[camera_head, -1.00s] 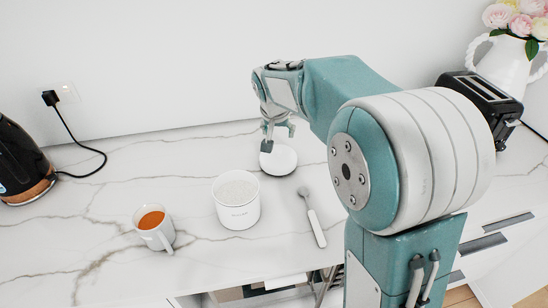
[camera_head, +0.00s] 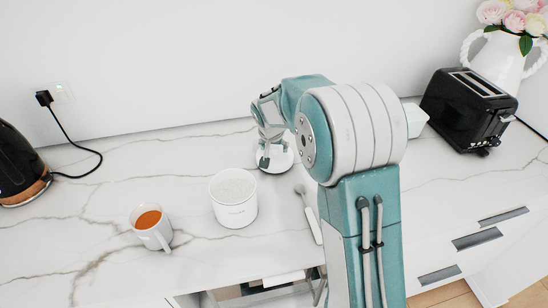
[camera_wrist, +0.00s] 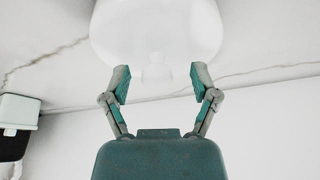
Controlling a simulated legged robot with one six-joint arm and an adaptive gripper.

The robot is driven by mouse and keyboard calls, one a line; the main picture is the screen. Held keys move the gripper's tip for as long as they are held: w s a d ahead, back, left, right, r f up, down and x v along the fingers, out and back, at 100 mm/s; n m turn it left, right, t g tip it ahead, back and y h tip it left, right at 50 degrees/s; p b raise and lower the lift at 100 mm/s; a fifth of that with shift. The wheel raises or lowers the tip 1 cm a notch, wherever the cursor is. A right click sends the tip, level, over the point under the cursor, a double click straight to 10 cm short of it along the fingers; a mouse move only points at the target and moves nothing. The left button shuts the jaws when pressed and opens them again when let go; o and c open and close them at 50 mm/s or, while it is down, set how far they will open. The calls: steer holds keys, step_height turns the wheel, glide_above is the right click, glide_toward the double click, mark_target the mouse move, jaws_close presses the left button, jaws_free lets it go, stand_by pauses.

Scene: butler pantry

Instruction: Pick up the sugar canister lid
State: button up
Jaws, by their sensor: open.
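The sugar canister lid, a round white disc (camera_head: 284,160), lies on the marble counter behind and to the right of the canister. It also fills the top middle of the wrist view (camera_wrist: 155,30), with a small knob at its near side. My gripper (camera_head: 268,160) is over the lid in the head view and partly covers it. In the wrist view my gripper (camera_wrist: 158,84) is open, with its fingertips apart on either side of the knob and nothing held. The white sugar canister (camera_head: 233,208) stands open and full of sugar.
A mug of orange-brown tea (camera_head: 152,230) stands left of the canister. A spoon (camera_head: 309,213) lies right of it, partly hidden by my arm. A black kettle (camera_head: 18,165) is far left, and a black toaster (camera_head: 468,110) and flower vase (camera_head: 500,65) are at right.

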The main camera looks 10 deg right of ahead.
steer(key=shift+d, duration=0.1)
jaws_close()
steer(key=shift+r, duration=0.45)
step_height(320, 180, up, 2)
steer(key=shift+r, duration=0.2)
steer(key=s+r, duration=1)
steer(key=s, duration=0.4)
steer(key=shift+d, duration=0.45)
